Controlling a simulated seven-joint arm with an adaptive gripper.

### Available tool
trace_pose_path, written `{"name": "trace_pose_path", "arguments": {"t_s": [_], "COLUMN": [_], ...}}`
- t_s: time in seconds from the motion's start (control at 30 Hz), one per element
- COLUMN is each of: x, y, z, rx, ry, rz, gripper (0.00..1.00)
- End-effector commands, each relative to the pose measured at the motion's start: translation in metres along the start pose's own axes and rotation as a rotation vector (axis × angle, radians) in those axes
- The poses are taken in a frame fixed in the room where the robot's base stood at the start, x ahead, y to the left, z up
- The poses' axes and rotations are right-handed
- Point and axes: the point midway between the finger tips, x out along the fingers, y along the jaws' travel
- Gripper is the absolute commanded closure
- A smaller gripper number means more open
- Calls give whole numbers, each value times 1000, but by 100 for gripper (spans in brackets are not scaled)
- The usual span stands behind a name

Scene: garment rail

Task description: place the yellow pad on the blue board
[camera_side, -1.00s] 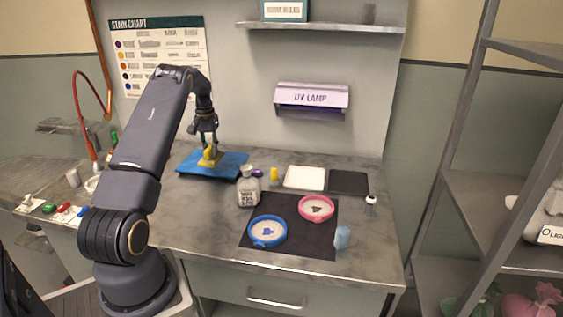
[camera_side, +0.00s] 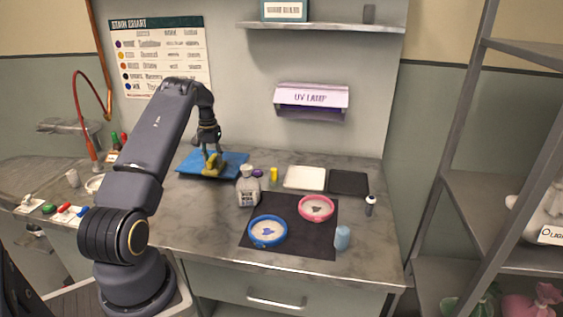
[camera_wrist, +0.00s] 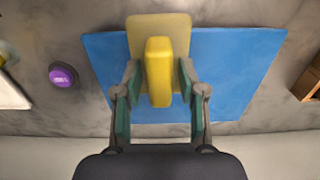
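The yellow pad (camera_side: 213,164) is at the front part of the blue board (camera_side: 237,160), which lies at the back left of the counter. In the wrist view the pad (camera_wrist: 159,75) has a pale flat base and a raised yellow grip. Its base reaches past one edge of the board (camera_wrist: 235,70). I cannot tell whether its underside rests flat. My gripper (camera_side: 211,152) points down over the pad. In the wrist view its fingers (camera_wrist: 160,72) stand on both sides of the yellow grip, with a narrow gap at each side.
A blue ring (camera_side: 251,237) and a pink ring (camera_side: 301,214) lie on a black mat (camera_side: 290,246).

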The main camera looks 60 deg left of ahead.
Motion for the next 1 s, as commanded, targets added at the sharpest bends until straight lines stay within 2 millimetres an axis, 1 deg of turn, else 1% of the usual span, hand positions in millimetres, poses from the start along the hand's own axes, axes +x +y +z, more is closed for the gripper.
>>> {"name": "trace_pose_path", "arguments": {"t_s": [0.3,0.37,0.43,0.57,0.8,0.9,1.0], "x": [-1,-3,-10,-34,-88,-105,-116], "y": [0,0,0,0,0,0,0], "z": [0,0,0,-1,-1,0,0], "rx": [0,0,0,0,-1,-1,-1], "ry": [0,1,2,4,4,3,1], "rz": [0,0,0,0,-1,0,0], "gripper": [51,51,51,51,51,51,51]}}
